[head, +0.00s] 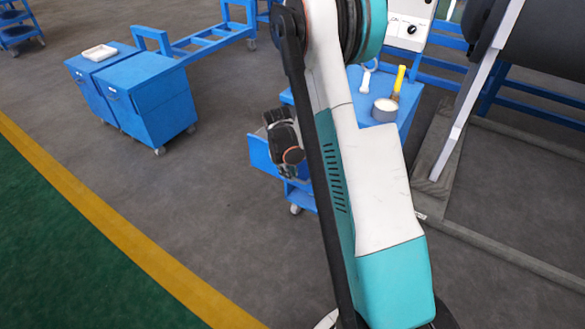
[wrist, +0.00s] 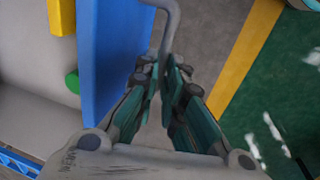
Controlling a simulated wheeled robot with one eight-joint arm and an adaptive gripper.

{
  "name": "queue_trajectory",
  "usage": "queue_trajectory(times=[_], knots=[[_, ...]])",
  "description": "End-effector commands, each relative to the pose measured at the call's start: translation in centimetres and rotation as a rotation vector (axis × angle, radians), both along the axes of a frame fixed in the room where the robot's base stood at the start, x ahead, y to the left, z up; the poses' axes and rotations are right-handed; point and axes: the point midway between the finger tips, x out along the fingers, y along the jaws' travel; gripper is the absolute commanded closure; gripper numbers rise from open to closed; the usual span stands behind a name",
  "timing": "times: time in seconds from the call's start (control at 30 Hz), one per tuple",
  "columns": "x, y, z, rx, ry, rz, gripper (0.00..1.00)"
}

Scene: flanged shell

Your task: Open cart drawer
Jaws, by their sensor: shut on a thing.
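The blue cart (head: 408,118) stands behind my arm in the head view, which hides much of it. Its drawer front (head: 261,154) stands out to the left of the cart body, so the drawer is at least partly open. In the wrist view the blue drawer front (wrist: 108,60) is seen edge-on, with a grey bent-bar handle (wrist: 172,20) on its right side. My gripper (wrist: 166,72) is shut on the handle, its fingers on either side of the bar. In the head view my gripper (head: 281,132) is small and dark beside the drawer.
A pale space behind the drawer front holds a yellow item (wrist: 61,16) and a green item (wrist: 72,82). A grey round container (head: 384,110) and a yellow-handled tool (head: 398,82) are on the cart top. Blue cabinets (head: 150,100) stand left; the floor between is clear.

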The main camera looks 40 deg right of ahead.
Motion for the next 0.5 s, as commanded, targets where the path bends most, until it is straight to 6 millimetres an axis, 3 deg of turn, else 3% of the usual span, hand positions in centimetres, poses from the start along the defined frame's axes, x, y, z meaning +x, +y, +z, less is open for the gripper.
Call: queue_trajectory(times=[0.4, 0.43, 0.5], knots=[[-0.13, 0.20, -0.06, 0.001, 0.001, 0.000, 1.00], [-0.13, 0.20, -0.06, 0.001, 0.001, 0.000, 0.84], [-0.12, 0.19, -0.05, 0.001, 0.001, 0.000, 0.70]])
